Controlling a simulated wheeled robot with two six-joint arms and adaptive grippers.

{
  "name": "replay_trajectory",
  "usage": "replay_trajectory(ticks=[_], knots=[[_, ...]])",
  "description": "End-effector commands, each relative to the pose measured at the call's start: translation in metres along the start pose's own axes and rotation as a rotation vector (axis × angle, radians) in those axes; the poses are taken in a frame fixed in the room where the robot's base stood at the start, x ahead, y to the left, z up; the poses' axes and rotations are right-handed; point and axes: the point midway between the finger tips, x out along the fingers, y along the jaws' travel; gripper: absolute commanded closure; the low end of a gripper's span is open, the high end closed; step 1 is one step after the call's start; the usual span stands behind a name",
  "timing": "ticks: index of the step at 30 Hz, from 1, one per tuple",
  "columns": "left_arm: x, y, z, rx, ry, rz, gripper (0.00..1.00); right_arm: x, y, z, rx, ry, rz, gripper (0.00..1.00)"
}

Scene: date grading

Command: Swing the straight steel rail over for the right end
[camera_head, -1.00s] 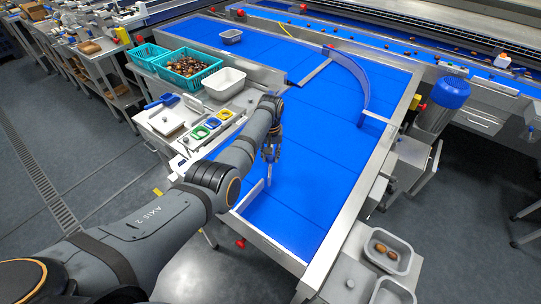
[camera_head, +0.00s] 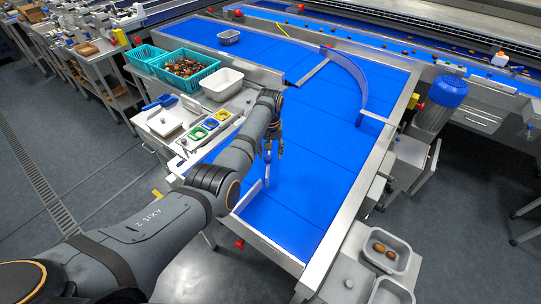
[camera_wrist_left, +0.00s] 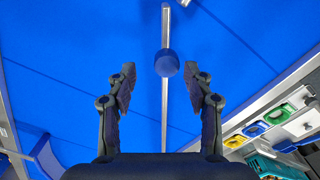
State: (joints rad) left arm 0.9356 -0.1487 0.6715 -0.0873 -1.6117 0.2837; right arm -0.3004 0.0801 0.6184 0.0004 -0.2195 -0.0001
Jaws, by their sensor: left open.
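A straight steel rail (camera_head: 250,197) lies over the near left part of the blue belt (camera_head: 310,150), partly hidden by my left arm. It also shows in the left wrist view as a narrow grey bar (camera_wrist_left: 165,115) running up the middle. A round blue knob (camera_wrist_left: 167,63) sits over the rail. My left gripper (camera_head: 272,151) is above the belt near the rail. In the left wrist view its open fingers (camera_wrist_left: 159,73) stand on either side of the rail's line, with the knob between the tips and clear gaps at both sides. My right gripper is not in view.
A curved blue guide (camera_head: 360,85) and another short steel bar (camera_head: 314,71) stand farther up the belt. Teal crates (camera_head: 187,82), a white tub (camera_head: 222,88) and small coloured trays (camera_head: 197,134) line the left side. The belt's middle is clear.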

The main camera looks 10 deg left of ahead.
Motion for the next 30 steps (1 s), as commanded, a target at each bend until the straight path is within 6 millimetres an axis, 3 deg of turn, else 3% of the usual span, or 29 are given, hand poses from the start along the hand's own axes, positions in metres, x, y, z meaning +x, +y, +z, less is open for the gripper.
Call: replay_trajectory(ticks=[6, 12, 17, 30], knots=[[-0.055, 0.001, -0.001, 0.001, 0.005, 0.003, 0.48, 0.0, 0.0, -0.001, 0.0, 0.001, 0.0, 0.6], [-0.089, 0.001, 0.0, 0.001, 0.003, 0.003, 0.48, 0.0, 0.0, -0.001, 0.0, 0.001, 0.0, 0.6], [-0.099, 0.001, 0.0, 0.001, 0.001, 0.003, 0.48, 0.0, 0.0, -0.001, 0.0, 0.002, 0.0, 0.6], [-0.099, 0.001, 0.0, 0.001, 0.001, 0.002, 0.48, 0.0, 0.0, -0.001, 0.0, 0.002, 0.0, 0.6]])
